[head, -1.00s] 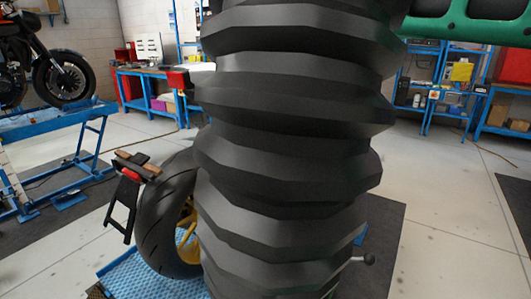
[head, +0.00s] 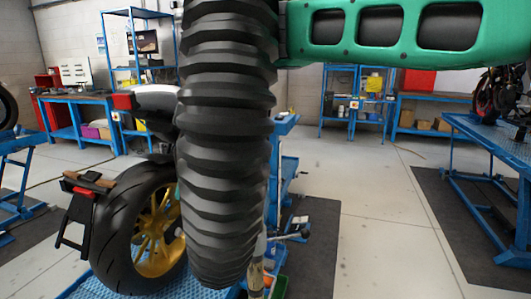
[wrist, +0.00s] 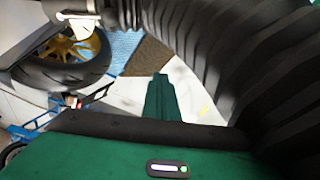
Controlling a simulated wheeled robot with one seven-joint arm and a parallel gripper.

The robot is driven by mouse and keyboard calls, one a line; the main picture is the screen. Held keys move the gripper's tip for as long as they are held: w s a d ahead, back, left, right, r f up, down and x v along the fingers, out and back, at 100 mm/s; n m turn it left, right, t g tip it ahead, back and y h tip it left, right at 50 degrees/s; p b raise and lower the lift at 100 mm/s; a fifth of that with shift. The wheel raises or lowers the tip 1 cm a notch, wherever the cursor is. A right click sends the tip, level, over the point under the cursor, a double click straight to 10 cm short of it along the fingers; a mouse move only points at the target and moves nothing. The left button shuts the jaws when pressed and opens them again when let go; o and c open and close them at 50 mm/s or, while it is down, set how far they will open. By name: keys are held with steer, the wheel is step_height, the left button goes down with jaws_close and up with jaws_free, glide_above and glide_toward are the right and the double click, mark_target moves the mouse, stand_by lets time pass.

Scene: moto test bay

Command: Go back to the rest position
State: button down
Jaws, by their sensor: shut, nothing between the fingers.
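My gripper (wrist: 160,98) shows in the wrist view as dark green fingers held together, with nothing between them. It points over the pale floor, apart from the motorcycle wheel. The fingers are not seen in the head view, where my black ribbed arm cover and a green arm link fill the middle and top right. The ribbed cover also fills the right of the wrist view.
A motorcycle's rear wheel (head: 145,235) with a yellow rim stands on a blue lift (head: 78,290), partly hidden by my arm. Another blue lift (head: 492,150) stands at right. Workbenches (head: 85,98) line the back. Pale floor (head: 375,215) between is clear.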

steer(key=w+d+f+m+t+h, duration=0.1)
steer(key=d+f+m, duration=0.3)
steer(key=d, duration=0.8)
steer(key=w+d+f+m+h, duration=0.1)
steer(key=d+f+m, duration=0.2)
steer(key=d+m, duration=0.55)
steer(key=w+d+f+m+t+h, duration=0.1)
steer(key=w+d+f+m, duration=0.15)
steer(key=d, duration=1.25)
steer(key=s+d+f+m, duration=0.5)
steer(key=s+d, duration=0.4)
steer(key=s, duration=0.1)
steer(key=s+d+f+m+g+h, duration=0.1)
steer(key=s+d+f+m, duration=0.5)
steer(key=s+d, duration=0.4)
steer(key=shift+s+d+f, duration=0.2)
steer(key=shift+s+d, duration=0.1)
steer(key=shift+s, duration=0.15)
